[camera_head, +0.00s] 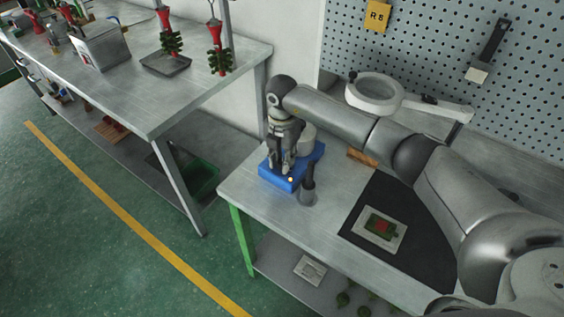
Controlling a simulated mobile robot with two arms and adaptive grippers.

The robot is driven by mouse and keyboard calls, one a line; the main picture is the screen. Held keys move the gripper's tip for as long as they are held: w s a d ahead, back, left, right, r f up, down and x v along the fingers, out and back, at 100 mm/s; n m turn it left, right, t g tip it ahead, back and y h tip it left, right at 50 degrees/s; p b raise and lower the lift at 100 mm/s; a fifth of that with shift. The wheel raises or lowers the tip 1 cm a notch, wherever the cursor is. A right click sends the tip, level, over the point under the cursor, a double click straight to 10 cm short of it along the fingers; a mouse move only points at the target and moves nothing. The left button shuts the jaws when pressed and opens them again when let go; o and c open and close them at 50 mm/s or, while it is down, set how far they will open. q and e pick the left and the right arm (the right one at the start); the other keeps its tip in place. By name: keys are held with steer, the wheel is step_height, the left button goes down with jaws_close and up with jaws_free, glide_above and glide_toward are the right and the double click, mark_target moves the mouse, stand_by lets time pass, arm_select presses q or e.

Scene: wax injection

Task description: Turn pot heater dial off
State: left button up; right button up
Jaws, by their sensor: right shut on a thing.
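The pot heater is a blue box (316,156) with a pale grey round pot (308,137) on it, at the left end of the metal workbench. A small orange light (291,180) glows on its front. My right gripper (287,171) points down at the front of the heater. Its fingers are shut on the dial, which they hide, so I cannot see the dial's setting. My left gripper is not in view.
A dark upright tool in a holder (308,190) stands close in front of the heater. A black mat (364,212) with a light tray (393,241) lies to the right. A ring magnifier (375,103) stands behind. Another table (150,110) stands left across a gap.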

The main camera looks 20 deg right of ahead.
steer(key=n+b, duration=0.4)
steer(key=n, duration=0.2)
steer(key=shift+f+n, duration=0.15)
steer(key=shift+n, duration=0.15)
steer(key=n+b, duration=0.2)
steer(key=n, duration=0.1)
steer(key=shift+n+b, duration=0.7)
steer(key=shift+n, duration=0.9)
steer(key=o, duration=1.1)
steer(key=shift+r, duration=0.25)
step_height(320, 180, up, 12)
steer(key=shift+f, duration=0.1)
steer(key=shift+f, duration=0.1)
